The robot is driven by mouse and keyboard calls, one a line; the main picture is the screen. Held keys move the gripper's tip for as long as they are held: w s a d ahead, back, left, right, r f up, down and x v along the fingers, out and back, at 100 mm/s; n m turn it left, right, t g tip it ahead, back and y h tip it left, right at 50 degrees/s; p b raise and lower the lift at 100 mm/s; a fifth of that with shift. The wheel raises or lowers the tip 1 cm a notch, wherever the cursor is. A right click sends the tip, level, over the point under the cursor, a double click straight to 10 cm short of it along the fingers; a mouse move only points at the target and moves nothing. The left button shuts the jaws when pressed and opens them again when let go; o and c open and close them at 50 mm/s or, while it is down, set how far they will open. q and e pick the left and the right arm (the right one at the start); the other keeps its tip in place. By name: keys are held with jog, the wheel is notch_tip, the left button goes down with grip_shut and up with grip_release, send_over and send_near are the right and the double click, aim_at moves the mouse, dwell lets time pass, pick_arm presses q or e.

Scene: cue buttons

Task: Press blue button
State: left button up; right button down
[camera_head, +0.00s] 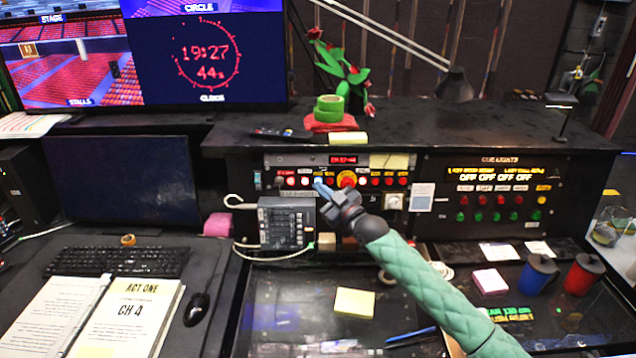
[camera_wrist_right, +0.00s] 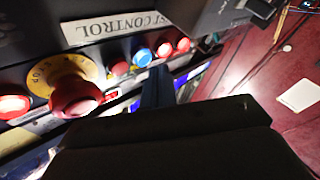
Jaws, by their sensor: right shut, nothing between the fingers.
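The blue button (camera_wrist_right: 142,57) sits in a row with red buttons on the control panel. In the wrist view it is just beyond and slightly left of the fingertips of my right gripper (camera_wrist_right: 159,72). The gripper is shut with nothing in it. In the head view the right gripper (camera_head: 321,186) reaches up to the button row from the lower right and covers part of it. The button is mostly hidden there behind the fingertips. I cannot tell whether the fingertips touch it. My left gripper is not in view.
A large red knob on a yellow base (camera_wrist_right: 75,93) stands out left of the blue button in the wrist view. Red buttons (camera_wrist_right: 165,50) flank the blue one. A grey intercom box (camera_head: 286,222) sits below the panel. A cue lights panel (camera_head: 497,195) is at right.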

dwell(0.5)
dwell(0.4)
jog(key=shift+w+f, duration=0.1)
jog(key=shift+w+b, duration=0.35)
jog(key=shift+b, duration=0.05)
dwell(0.3)
jog(key=shift+w+b, duration=0.3)
jog(key=shift+w, duration=0.05)
dwell(0.5)
jog(key=shift+s, duration=0.1)
jog(key=shift+s+p, duration=0.45)
jog(key=shift+s, duration=0.3)
